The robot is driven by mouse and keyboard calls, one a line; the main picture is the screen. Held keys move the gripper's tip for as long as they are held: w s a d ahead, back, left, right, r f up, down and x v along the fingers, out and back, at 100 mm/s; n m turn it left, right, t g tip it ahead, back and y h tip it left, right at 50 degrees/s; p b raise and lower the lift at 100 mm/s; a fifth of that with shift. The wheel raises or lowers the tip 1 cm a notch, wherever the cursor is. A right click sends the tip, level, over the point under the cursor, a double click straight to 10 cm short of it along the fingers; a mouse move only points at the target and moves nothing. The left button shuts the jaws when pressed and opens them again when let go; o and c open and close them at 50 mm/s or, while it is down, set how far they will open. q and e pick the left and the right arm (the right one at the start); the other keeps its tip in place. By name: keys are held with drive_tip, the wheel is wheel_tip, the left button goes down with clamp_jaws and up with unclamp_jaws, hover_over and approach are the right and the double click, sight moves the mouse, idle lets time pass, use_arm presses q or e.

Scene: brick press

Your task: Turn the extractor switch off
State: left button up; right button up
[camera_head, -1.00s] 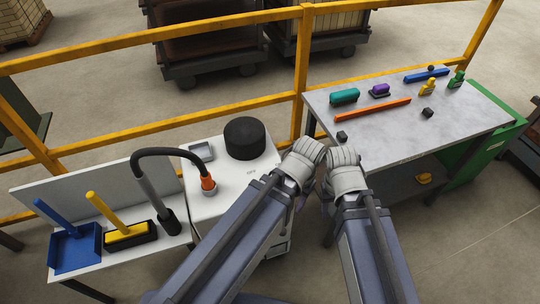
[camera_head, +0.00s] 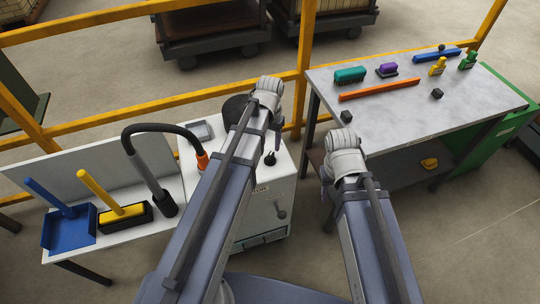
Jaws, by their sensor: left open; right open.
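The extractor is a white cabinet (camera_head: 262,210) at the centre, with a black round cap (camera_head: 236,108) on top, partly hidden by my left arm. A small black knob (camera_head: 270,158), which looks like a switch, stands near the top right edge. A grey lever-like part (camera_head: 280,210) is on the front face. I cannot tell which position the switch is in.
A black hose (camera_head: 160,128) with an orange end (camera_head: 203,160) arches left of the cabinet. A white bench (camera_head: 110,245) holds a blue dustpan (camera_head: 70,230) and a yellow brush (camera_head: 122,212). A grey table (camera_head: 440,110) with tools stands right. A yellow rail (camera_head: 130,38) runs behind.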

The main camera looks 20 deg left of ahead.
sight(270, 155)
use_arm(q)
wheel_tip(270, 155, down, 7)
drive_tip(key=b, duration=0.6)
drive_tip(key=shift+r, duration=0.2)
clamp_jaws()
